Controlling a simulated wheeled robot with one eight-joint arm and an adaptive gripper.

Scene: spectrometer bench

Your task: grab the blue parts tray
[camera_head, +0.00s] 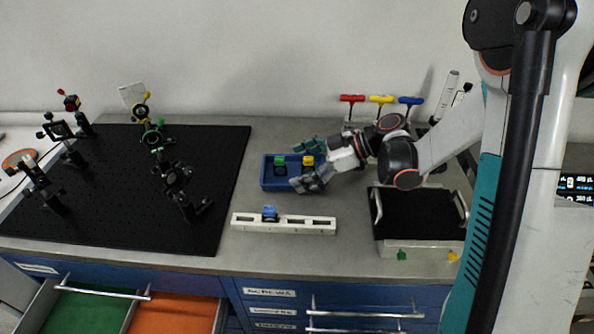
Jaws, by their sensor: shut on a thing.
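The blue parts tray (268,182) sits on the grey bench, right of the black breadboard. It holds a small part with a green top (280,161) and one with a yellow top (307,160). My gripper (307,164) reaches in from the right and is shut on the tray at its right end. One finger is at the far side and the other at the near side. The gripper hides the tray's right end. I cannot tell whether the tray is clear of the bench.
A white slotted rack (283,224) with a blue-topped part (270,213) lies in front of the tray. The black breadboard (110,215) with several optic mounts is at left. A black-topped box with handles (420,216) stands at right. Red, yellow and blue T-handles (381,100) stand behind.

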